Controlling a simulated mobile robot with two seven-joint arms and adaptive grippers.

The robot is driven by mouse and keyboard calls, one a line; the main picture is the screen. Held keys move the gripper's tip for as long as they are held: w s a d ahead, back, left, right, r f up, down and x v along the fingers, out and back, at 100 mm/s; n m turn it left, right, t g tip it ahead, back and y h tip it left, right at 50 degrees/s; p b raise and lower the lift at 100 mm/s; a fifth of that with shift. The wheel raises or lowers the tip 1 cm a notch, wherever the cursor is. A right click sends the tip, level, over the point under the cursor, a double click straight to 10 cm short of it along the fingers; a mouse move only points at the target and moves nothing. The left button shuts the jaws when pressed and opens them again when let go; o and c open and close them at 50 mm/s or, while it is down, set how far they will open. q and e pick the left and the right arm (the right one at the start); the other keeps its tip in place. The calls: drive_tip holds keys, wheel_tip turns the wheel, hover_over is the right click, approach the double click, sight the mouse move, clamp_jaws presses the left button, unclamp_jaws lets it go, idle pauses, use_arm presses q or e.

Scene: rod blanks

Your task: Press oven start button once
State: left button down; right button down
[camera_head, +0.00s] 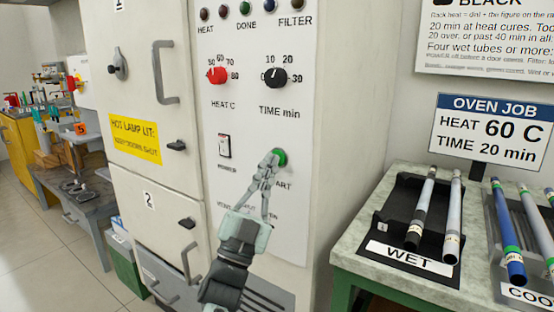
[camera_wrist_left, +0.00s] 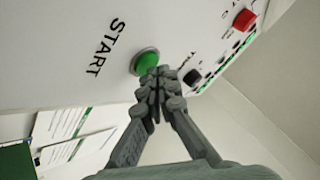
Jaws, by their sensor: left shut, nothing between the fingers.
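The green start button (camera_head: 281,157) is on the white oven panel, with the word START partly hidden below it in the head view. My left gripper (camera_head: 271,160) is shut and empty, its fingertips at the button's left edge in that view. I cannot tell whether the fingertips touch the button. My right gripper is in neither view.
Above the button are a red heat dial (camera_head: 217,75), a black time dial (camera_head: 275,77) and a row of lamps. A power switch (camera_head: 224,146) is to the left. A bench (camera_head: 346,249) with a WET rack (camera_head: 393,240) and rods stands at the right.

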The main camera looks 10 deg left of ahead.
use_arm(q)
drive_tip(key=shift+w+d, duration=0.15)
drive_tip(key=shift+w, duration=0.2)
idle(0.6)
drive_tip(key=shift+s, duration=0.15)
drive_tip(key=shift+s+a, duration=0.3)
drive_tip(key=shift+s, duration=0.3)
drive_tip(key=s, duration=0.1)
drive_tip(key=s+a+p, duration=0.1)
drive_tip(key=s, duration=0.2)
drive_tip(key=shift+s+a, duration=0.35)
idle(0.6)
